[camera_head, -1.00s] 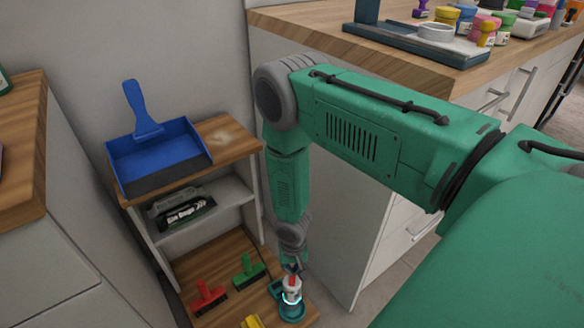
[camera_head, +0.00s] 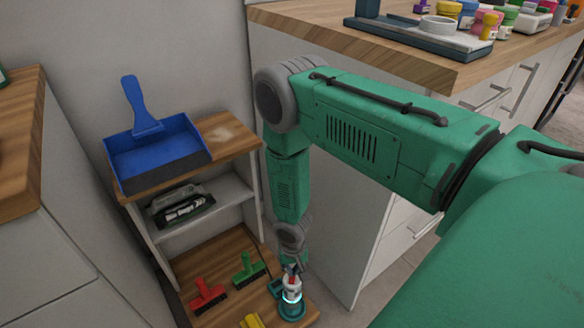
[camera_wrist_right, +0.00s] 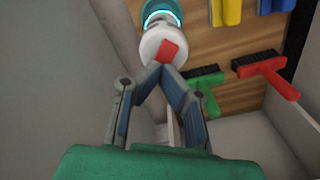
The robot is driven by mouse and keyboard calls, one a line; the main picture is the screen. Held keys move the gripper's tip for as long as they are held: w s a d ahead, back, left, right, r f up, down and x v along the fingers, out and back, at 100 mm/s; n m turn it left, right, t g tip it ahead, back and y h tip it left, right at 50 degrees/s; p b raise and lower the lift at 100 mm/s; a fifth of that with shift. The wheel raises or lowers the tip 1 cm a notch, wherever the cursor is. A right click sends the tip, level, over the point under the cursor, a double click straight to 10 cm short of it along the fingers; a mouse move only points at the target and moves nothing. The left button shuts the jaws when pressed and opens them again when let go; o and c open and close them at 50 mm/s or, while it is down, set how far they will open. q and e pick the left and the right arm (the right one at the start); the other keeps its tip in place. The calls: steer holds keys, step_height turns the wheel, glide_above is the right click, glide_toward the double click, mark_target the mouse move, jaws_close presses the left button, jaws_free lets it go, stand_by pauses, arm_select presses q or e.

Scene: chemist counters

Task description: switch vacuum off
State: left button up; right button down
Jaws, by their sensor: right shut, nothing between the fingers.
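The vacuum (camera_head: 291,301) stands at the right front corner of the low wooden shelf board. It has a teal base, a glowing light ring, a white body and a red part on top. In the right wrist view the white body (camera_wrist_right: 150,42) and the red part (camera_wrist_right: 169,50) show at the top. My right gripper (camera_wrist_right: 165,68) is shut and empty, with its fingertips together right at the red part; they look to be at or touching it. In the head view the gripper (camera_head: 292,268) points down over the vacuum. My left gripper is not in view.
Red (camera_head: 207,297), green (camera_head: 248,268) and yellow (camera_head: 251,321) brushes lie on the lower board left of the vacuum. A blue dustpan (camera_head: 150,160) rests on the shelf top. A white cabinet (camera_head: 345,235) stands close right of my forearm.

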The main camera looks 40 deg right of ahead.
steer(key=shift+f+b, duration=0.4)
steer(key=shift+f, duration=0.25)
steer(key=shift+r, duration=0.15)
step_height(320, 180, up, 7)
steer(key=p, duration=0.6)
stand_by(0.4)
steer(key=s+a+r+n+p, duration=0.2)
steer(key=s+r+n+p, duration=0.2)
steer(key=s+r, duration=0.5)
steer(key=s+a+r+n+p, duration=0.3)
steer(key=s+r+p, duration=0.4)
steer(key=r, duration=0.6)
steer(key=shift+s+a+r+n+t, duration=0.2)
steer(key=shift+s+n+t, duration=0.15)
steer(key=shift+s, duration=0.8)
